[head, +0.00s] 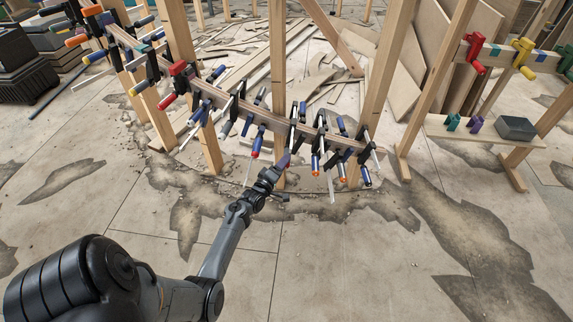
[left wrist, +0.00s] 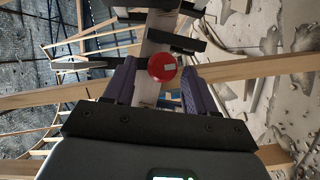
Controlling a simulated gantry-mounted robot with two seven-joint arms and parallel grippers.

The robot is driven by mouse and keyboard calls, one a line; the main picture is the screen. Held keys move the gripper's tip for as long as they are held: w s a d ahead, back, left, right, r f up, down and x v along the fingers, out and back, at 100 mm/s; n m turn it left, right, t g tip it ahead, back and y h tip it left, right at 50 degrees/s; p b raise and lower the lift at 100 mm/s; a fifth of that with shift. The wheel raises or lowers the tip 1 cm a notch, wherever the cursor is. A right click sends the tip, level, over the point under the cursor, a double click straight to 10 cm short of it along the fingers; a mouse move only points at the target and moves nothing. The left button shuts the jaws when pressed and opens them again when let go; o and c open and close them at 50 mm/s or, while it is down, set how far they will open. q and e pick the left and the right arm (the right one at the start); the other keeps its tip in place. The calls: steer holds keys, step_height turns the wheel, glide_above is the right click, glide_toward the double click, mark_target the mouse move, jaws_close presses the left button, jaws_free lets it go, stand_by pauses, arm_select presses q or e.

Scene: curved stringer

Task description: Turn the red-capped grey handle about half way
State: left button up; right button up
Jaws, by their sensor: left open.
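In the left wrist view a round red cap (left wrist: 162,68) with a small pale mark faces me. It hides most of the handle behind it, so I cannot see the grey part clearly. My left gripper (left wrist: 160,82) is open, one purple finger on each side of the cap, with gaps visible between. In the head view my left gripper (head: 283,162) reaches up to the underside of the clamped curved wooden stringer (head: 272,122). I cannot tell for sure which handle there is the red-capped one. My right gripper is not in view.
Several bar clamps with blue, orange and red handles crowd the stringer on both sides of my gripper. Wooden posts (head: 277,70) stand behind it. A low shelf (head: 482,133) with a grey box (head: 515,127) stands at the right. The floor in front is clear.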

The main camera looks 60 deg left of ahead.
arm_select(q)
steer(key=shift+b+x, duration=0.75)
steer(key=shift+x, duration=0.95)
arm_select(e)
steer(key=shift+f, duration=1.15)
arm_select(q)
steer(key=shift+d, duration=0.1)
steer(key=c, duration=1)
steer(key=shift+o, duration=0.2)
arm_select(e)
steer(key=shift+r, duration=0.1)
